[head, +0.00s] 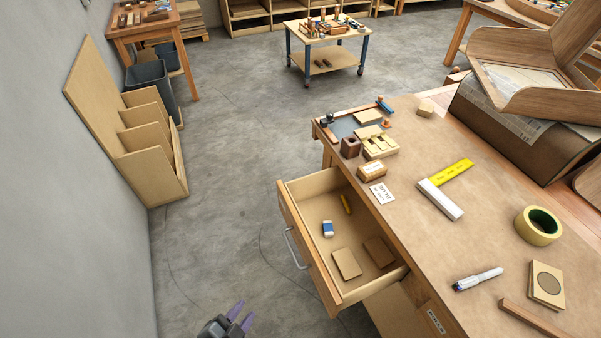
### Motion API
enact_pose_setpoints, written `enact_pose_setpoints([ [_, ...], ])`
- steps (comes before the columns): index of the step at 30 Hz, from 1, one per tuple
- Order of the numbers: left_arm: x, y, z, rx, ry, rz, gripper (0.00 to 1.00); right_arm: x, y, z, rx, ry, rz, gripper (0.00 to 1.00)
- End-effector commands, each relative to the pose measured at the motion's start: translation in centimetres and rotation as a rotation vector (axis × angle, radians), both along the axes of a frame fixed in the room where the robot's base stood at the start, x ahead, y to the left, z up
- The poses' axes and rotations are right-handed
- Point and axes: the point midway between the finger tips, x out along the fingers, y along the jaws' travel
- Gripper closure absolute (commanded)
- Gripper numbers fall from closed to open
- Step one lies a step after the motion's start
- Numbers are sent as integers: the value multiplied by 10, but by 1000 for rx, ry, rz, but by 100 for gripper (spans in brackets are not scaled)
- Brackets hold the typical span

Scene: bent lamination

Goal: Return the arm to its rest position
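My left gripper (245,310) shows at the bottom edge of the head view, with two purple fingers parted and nothing between them. It is over the grey floor, left of and in front of the open drawer (291,205), and touches nothing that I can see. Most of the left arm is out of the picture. My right gripper and arm are not in view.
A tape roll (538,226) and marker (478,279) lie on the bench. The floor (225,220) left of the drawer is clear.

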Motion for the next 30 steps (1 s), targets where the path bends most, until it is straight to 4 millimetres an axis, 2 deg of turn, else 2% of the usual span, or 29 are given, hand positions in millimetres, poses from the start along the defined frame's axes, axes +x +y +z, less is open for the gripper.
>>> enact_pose_setpoints([
  [1,-7,17,2,-29,88,91,71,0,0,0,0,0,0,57],
  [3,-19,38,3,-66,212,214,71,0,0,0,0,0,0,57],
  [6,-36,60,5,-107,362,362,71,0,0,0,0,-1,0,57],
  [9,-58,73,3,-135,500,488,71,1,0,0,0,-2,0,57],
  [14,-98,81,-11,-179,730,700,71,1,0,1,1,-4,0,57],
  [15,-96,81,11,-189,719,702,71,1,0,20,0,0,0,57],
  [17,-95,80,28,-187,717,697,71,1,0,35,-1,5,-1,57],
  [23,-95,80,81,-185,716,695,71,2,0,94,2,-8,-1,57],
  [30,-95,80,166,-185,716,693,71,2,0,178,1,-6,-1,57],
])
